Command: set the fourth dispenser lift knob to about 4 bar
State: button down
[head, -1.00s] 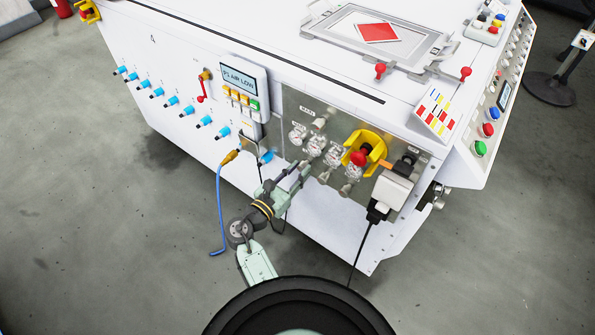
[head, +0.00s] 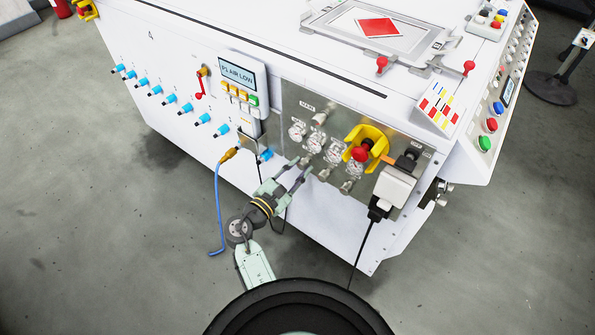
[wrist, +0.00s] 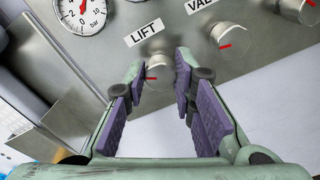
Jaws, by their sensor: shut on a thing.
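The silver knob (wrist: 158,70) under the LIFT label (wrist: 146,33) is between my fingertips in the wrist view. Its red mark points left. My gripper (wrist: 161,80) is shut on this knob, with purple pads on both sides. In the head view my gripper (head: 296,168) is at the lower left of the metal gauge panel (head: 296,95), and its fingers partly hide the knob. A pressure gauge (wrist: 85,12) in bar is cut off at the top of the wrist view. Its red needle points roughly upward; the exact reading is unclear.
A VAC-labelled knob (wrist: 231,38) is just right of the held one. A blue hose (head: 217,205) hangs left of my arm.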

jog(key=m, duration=0.1)
jog(key=m+b, duration=0.2)
jog(key=shift+f+m, duration=0.25)
jog(key=shift+m, duration=0.15)
jog(key=shift+r+m+b, duration=0.1)
jog(key=shift+m+b, duration=1.4)
jog(key=shift+m, duration=0.4)
jog(key=c, duration=1.3)
grip_release()
jog(key=shift+c, duration=0.2)
jog(key=v, duration=1.2)
jog(key=shift+r, duration=0.1)
